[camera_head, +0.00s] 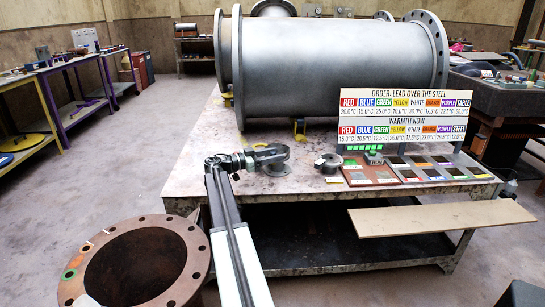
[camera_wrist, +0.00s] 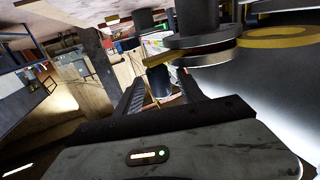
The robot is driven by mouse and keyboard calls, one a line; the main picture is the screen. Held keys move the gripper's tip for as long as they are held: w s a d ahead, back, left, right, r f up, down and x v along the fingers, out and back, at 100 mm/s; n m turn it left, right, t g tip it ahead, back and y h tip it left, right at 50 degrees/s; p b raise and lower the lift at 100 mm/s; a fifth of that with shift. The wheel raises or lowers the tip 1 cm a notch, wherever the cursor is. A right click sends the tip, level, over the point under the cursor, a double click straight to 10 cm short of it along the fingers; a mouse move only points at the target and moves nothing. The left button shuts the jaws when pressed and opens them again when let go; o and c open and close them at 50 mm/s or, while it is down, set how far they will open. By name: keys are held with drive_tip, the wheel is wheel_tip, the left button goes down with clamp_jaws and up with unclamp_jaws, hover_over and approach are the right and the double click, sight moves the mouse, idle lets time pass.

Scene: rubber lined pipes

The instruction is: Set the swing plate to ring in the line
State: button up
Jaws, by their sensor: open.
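My gripper (camera_head: 274,153) reaches over the bench from the left in the head view, jaws apart, above or beside a small round grey flanged piece (camera_head: 276,171). A second small flanged piece (camera_head: 328,163) stands to its right. In the wrist view my open gripper (camera_wrist: 161,90) has a dark cylindrical part (camera_wrist: 158,80) showing between its fingers; I cannot tell whether they touch it. Beyond the fingers is a dark flanged stub (camera_wrist: 195,42) with a tan edge or strip beneath. A yellow ring (camera_wrist: 275,37) shows at the right. I cannot tell which part is the swing plate.
A large grey flanged pipe (camera_head: 335,65) lies across the back of the bench (camera_head: 225,185). A sign board (camera_head: 408,115) and several colored sample tiles (camera_head: 405,172) stand at the right. A tan board (camera_head: 440,218) juts from the front. A rusty flanged pipe (camera_head: 190,240) stands at lower left.

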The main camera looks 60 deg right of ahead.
clamp_jaws()
drive_tip(key=shift+a+f, duration=0.1)
idle(1.2)
